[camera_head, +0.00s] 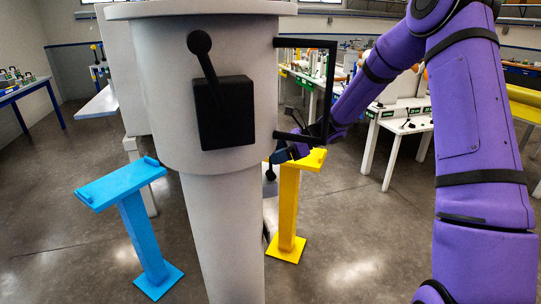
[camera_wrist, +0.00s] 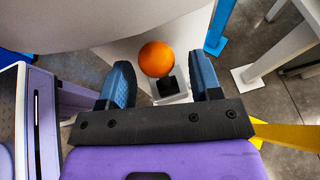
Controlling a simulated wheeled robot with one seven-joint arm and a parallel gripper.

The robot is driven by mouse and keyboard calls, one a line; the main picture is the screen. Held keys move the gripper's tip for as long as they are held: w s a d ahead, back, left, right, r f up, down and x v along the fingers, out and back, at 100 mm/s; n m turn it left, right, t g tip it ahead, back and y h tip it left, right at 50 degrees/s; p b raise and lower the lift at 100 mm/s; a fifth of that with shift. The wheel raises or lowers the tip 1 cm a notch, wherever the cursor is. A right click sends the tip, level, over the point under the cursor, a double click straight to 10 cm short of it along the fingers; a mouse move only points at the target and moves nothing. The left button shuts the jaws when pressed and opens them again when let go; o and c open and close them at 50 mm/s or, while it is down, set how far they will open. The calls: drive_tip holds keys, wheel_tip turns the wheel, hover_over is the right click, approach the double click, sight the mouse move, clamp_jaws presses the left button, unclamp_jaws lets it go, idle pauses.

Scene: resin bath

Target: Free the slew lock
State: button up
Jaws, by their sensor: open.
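A black lever with a ball knob (camera_head: 199,42) rises from a black box (camera_head: 224,112) on the front of the large grey column (camera_head: 225,230). The lever leans up and to the left. In the wrist view an orange ball knob (camera_wrist: 157,59) stands above a small black base (camera_wrist: 168,87) on a pale ledge. No label shows which of these is the slew lock. My gripper (camera_wrist: 161,66) is open, with its blue fingers on either side of the orange ball in the picture; contact is not visible. In the head view my gripper (camera_head: 284,153) is partly hidden behind the column.
A black bar handle (camera_head: 331,85) juts from the column's right side, close to my arm. A blue stand (camera_head: 143,235) is at left and a yellow stand (camera_head: 288,210) below my gripper. Workbenches (camera_head: 400,125) stand behind. Grey floor lies open at front left.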

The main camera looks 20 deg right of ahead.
drive_tip(key=shift+x, duration=0.85)
clamp_jaws()
